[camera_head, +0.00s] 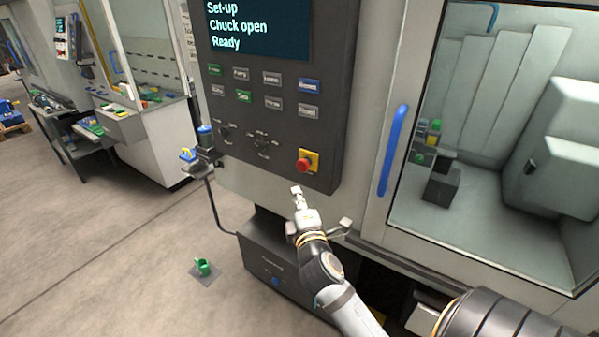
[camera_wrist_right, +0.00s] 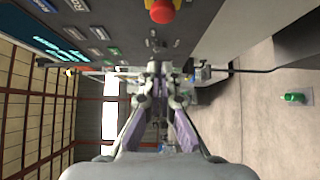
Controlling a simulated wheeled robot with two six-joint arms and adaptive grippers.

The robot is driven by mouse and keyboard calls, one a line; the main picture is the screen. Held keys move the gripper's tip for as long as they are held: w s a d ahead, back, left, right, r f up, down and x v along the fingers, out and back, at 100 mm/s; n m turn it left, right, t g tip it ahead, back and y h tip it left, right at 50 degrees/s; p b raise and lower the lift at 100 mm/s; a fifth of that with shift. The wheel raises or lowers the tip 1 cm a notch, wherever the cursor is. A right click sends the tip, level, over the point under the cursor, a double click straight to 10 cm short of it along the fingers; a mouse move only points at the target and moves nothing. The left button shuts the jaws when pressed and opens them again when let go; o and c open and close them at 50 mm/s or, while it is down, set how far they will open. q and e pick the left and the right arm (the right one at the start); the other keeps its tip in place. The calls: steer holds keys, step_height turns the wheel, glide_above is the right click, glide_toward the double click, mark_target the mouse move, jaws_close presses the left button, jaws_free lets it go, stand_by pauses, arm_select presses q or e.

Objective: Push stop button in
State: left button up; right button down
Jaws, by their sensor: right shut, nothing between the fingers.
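The red stop button (camera_head: 304,165) sits on a yellow square plate at the lower right of the dark control panel (camera_head: 327,110). In the right wrist view the red button (camera_wrist_right: 161,12) shows at the top edge, partly cut off. My right gripper (camera_head: 296,190) is just below the button and the panel's lower edge in the head view, apart from the button. Its fingers are shut with nothing between them, and they show in the middle of the wrist view (camera_wrist_right: 160,70). My left gripper is not in view.
A machine door with a blue handle (camera_head: 393,150) stands right of the panel. The screen (camera_head: 258,28) reads "Set-up, Chuck open, Ready". Several buttons and knobs lie above the stop button. A green object (camera_head: 203,267) stands on the floor at left.

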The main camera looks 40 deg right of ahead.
mark_target(297, 165)
steer(key=w+d+p, duration=0.1)
steer(key=w+d, duration=0.1)
steer(key=w+d+p, duration=0.1)
steer(key=w+d, duration=0.1)
steer(key=w, duration=0.1)
steer(key=w+d+p, duration=0.1)
steer(key=w+d, duration=0.1)
steer(key=w, duration=0.1)
steer(key=shift+d, duration=0.3)
steer(key=shift+f, duration=0.1)
steer(key=shift+a, duration=0.15)
